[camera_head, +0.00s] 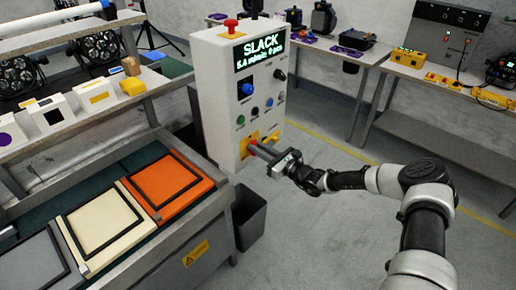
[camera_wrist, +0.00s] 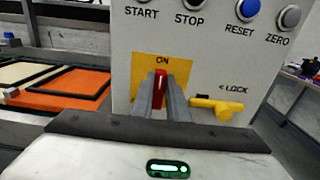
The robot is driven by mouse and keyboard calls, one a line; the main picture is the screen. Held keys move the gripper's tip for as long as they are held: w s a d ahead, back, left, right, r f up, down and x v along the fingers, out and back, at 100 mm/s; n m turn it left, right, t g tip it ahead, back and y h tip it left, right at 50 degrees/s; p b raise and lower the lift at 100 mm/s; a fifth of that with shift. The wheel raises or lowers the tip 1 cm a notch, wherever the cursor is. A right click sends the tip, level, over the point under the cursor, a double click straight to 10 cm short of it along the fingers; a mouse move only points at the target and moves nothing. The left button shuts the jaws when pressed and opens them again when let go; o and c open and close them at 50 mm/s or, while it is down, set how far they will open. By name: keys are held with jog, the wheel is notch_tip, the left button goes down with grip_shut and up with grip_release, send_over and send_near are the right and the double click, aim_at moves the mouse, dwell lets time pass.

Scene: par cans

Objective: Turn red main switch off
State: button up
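The red main switch (camera_wrist: 160,89) is an upright red handle on a yellow plate (camera_wrist: 143,68) low on the white control box (camera_head: 220,100). In the wrist view its top points to the word ON. My gripper (camera_head: 256,149) reaches the box from the right. Its two grey fingers (camera_wrist: 163,92) stand close on either side of the red handle, with little or no gap, and look shut on it. The fingers hide the handle's lower part and some of the plate.
Buttons, including the blue reset button (camera_wrist: 247,9), sit above. A dark bin (camera_head: 249,215) stands below the box. A bench with an orange pad (camera_head: 176,188) lies left; floor to the right is clear.

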jog(key=shift+n, duration=0.3)
grip_shut()
jog(key=n+p, duration=0.1)
jog(key=n, duration=0.3)
jog(key=s+n+p, duration=0.1)
jog(key=n+p, duration=0.1)
jog(key=n, duration=0.3)
jog(key=a+f+n+p, duration=0.1)
jog(key=n, duration=0.3)
jog(key=shift+s+n, duration=0.15)
jog(key=shift+n, duration=0.15)
jog(key=shift+f+n+p, duration=0.15)
jog(key=shift+n+p, duration=0.15)
jog(key=shift+n, duration=0.6)
jog(key=shift+f+n+p, duration=0.15)
jog(key=shift+n+p, duration=0.15)
jog(key=shift+n, duration=0.6)
jog(key=o, duration=0.8)
grip_release()
